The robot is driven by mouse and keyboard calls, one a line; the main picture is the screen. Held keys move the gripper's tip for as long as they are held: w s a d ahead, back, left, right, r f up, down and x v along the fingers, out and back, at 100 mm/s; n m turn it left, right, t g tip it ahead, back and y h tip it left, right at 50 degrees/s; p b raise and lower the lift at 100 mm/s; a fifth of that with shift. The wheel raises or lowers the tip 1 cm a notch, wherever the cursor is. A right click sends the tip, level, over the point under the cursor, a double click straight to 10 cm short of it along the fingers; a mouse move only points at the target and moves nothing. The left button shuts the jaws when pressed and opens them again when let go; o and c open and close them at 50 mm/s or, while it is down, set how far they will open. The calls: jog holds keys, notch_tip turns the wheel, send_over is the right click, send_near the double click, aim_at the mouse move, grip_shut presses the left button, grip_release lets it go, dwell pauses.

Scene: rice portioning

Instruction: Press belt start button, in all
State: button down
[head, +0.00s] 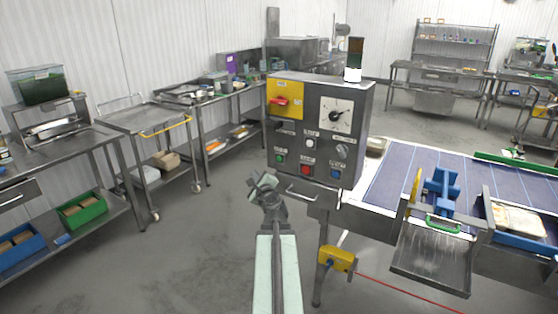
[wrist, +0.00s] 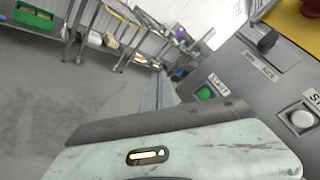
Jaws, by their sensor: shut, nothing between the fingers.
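The grey control box (head: 325,125) stands at the left end of the belt. A green button (head: 279,160) sits low on the left of its front panel. In the wrist view the green button (wrist: 205,93) shows at centre right, with a label beside it that seems to read START. My gripper (head: 262,184) is shut and empty, just below and left of the green button in the head view. They look apart, but the depth between them is unclear. In the wrist view the mint-green body and dark finger of my gripper (wrist: 160,88) cover the lower part.
The panel also has a red button (head: 306,170), a blue button (head: 334,173), a white button (head: 310,143), a dial (head: 336,117) and a red switch on a yellow plate (head: 285,98). The blue belt (head: 410,180) runs right. Floor left of the box is clear.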

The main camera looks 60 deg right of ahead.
aim_at(280, 158)
jog(key=shift+s+d+r+m+h, duration=0.25)
jog(key=shift+s+d+m+h, duration=0.15)
jog(key=shift+s+d+m, duration=0.5)
jog(key=shift+s+d, duration=0.15)
jog(key=d, duration=0.8)
jog(key=shift+d, duration=0.25)
dwell(1.2)
jog(key=shift+d, duration=0.45)
